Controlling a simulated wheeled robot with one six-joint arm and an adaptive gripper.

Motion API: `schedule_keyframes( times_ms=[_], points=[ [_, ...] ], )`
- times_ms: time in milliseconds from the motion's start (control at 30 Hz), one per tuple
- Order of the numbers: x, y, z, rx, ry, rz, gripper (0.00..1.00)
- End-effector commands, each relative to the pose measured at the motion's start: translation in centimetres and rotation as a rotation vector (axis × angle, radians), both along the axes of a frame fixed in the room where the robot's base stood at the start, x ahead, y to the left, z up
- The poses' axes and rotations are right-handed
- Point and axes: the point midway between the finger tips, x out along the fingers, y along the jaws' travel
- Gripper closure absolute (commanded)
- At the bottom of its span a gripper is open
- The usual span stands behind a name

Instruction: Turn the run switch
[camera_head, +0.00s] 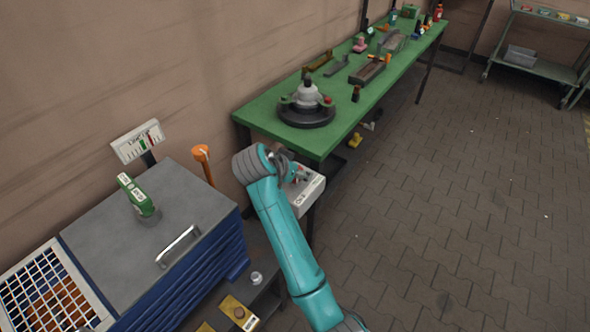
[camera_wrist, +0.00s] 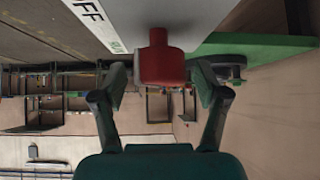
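The run switch appears as a red knob (camera_wrist: 161,62) on a light grey box (camera_wrist: 200,14) in the wrist view. Part of a label reading "FF" and a small green mark show on the box. My gripper (camera_wrist: 159,84) is open, one finger on each side of the knob, with narrow gaps visible. I cannot tell whether the fingertips reach fully past the knob. In the head view, the box (camera_head: 309,194) sits by the near end of the green bench, partly hidden behind my arm. My gripper is mostly hidden there.
The green bench (camera_head: 340,105) carries a round dark fixture (camera_head: 306,113) and several parts. A blue drawer cabinet (camera_head: 190,275) with a grey top stands at left, an orange-headed handle (camera_head: 203,160) behind it. The paved floor (camera_head: 450,200) at right is clear.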

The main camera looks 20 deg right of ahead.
Motion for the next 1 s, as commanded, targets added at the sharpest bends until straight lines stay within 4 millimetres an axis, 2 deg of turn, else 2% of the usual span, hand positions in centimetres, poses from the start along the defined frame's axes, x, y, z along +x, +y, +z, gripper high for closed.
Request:
schedule_keyframes(
  times_ms=[233,367,800,1000],
  points=[
    [-0.1,0.1,0.2,0.0,-0.001,0.001,0.27],
    [-0.5,0.8,1.0,-0.001,-0.002,0.002,0.27],
    [-4.2,5.2,6.7,0.001,-0.003,0.001,0.27],
    [-5.2,6.3,8.2,-0.001,-0.001,0.001,0.27]
  ],
)
